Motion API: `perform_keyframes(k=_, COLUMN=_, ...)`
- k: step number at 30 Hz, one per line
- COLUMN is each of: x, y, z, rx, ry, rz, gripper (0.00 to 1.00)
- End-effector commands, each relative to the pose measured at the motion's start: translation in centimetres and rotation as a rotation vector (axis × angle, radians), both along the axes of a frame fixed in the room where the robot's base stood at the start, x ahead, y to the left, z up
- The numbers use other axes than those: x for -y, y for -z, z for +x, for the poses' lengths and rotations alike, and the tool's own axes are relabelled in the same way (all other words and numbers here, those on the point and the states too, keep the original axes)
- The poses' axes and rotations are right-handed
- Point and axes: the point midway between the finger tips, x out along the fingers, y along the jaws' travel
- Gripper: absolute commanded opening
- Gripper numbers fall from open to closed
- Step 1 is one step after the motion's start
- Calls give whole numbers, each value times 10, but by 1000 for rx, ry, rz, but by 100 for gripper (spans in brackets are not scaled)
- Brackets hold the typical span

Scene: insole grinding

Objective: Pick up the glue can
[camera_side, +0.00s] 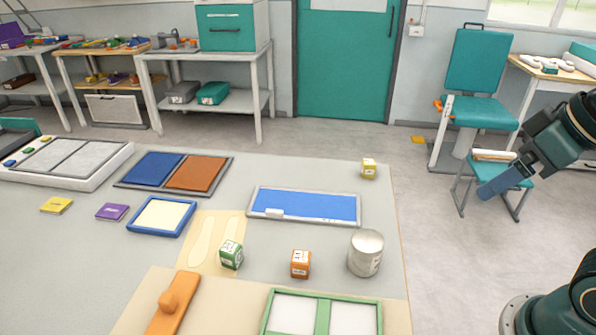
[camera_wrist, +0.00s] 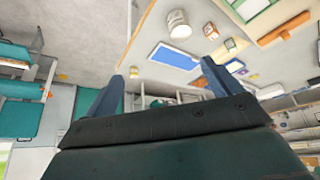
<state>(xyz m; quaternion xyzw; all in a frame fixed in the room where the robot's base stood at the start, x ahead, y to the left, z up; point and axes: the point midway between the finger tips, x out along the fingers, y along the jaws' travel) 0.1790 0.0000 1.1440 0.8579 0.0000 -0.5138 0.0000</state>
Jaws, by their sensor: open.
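The glue can appears to be the silver-grey cylinder (camera_side: 366,253) standing upright near the right edge of the table. It also shows in the wrist view as a pale can (camera_wrist: 178,24) at the top middle, beyond my fingertips. My gripper (camera_side: 485,194) is in the air off the table's right side, up and to the right of the can in the side view. In the wrist view its two blue fingers (camera_wrist: 162,72) are spread wide with nothing between them. The can is apart from the fingers.
An orange block (camera_side: 300,263) and a green block (camera_side: 230,255) stand left of the can. A blue framed panel (camera_side: 310,206) lies behind it, and a yellow block (camera_side: 368,168) sits farther back. A green-framed tray (camera_side: 322,313) lies in front. A teal chair (camera_side: 478,90) stands behind my gripper.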

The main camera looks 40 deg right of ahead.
Motion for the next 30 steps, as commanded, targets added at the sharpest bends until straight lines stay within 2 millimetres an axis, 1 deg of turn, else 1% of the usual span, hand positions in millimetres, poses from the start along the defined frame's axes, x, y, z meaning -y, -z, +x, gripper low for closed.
perform_keyframes(k=9, x=0, y=0, z=1, rx=-2, ry=4, rz=2, gripper=90)
perform_keyframes(k=14, x=-1, y=1, z=7, rx=-18, ry=29, rz=19, gripper=90)
perform_keyframes(k=20, x=-5, y=5, z=27, rx=-66, ry=120, rz=70, gripper=90)
perform_keyframes(k=26, x=-11, y=16, z=55, rx=-136, ry=260, rz=136, gripper=90)
perform_keyframes(k=30, x=-16, y=27, z=76, rx=-185, ry=366, rz=175, gripper=90)
